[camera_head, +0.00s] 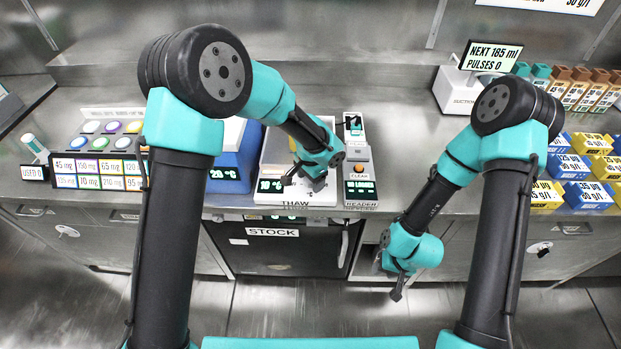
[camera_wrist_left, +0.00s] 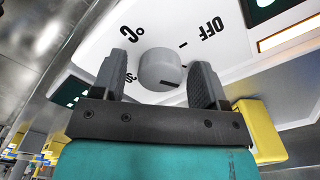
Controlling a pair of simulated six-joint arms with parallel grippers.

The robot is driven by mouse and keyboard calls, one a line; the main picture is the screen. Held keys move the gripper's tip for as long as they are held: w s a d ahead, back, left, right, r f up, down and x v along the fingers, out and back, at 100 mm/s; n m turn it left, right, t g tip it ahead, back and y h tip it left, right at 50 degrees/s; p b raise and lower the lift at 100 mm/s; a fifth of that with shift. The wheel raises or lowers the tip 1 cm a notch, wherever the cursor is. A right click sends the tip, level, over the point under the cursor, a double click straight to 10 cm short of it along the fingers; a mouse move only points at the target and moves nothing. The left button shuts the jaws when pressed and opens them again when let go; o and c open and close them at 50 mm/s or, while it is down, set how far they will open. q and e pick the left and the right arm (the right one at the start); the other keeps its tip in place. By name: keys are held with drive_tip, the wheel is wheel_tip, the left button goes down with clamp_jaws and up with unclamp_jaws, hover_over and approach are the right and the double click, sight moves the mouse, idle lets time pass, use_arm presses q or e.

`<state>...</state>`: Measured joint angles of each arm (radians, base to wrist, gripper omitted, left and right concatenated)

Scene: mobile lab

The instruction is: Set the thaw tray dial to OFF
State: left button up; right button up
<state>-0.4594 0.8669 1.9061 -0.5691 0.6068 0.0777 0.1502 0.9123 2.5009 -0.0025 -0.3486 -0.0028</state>
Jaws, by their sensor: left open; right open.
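The white thaw tray (camera_head: 325,197) stands on the bench, with a THAW label at its front and a small lit display. In the left wrist view its dial (camera_wrist_left: 160,68) is a round grey knob on a white panel. The OFF mark (camera_wrist_left: 212,27) is above and right of the knob, a °C mark above and left. Another mark is partly hidden behind a finger. My left gripper (camera_head: 304,181) is over the tray front. Its open fingers are on either side of the dial; contact is unclear. My right gripper (camera_head: 397,287) is open and empty, low before the bench.
The reader (camera_head: 360,170) stands just right of the tray, a blue unit (camera_head: 232,160) with a display just left. The suction unit (camera_head: 458,90) and several coloured boxes stand farther right. A panel of labelled buttons (camera_head: 100,170) is at left. Bare bench lies between reader and boxes.

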use_arm(q)
drive_tip(key=shift+c, duration=0.2)
drive_tip(key=c, duration=0.9)
drive_tip(key=shift+n, duration=0.3)
drive_tip(key=n, duration=1.1)
drive_tip(key=shift+a, duration=0.1)
drive_tip(key=shift+n, duration=0.3)
drive_tip(key=o, duration=0.9)
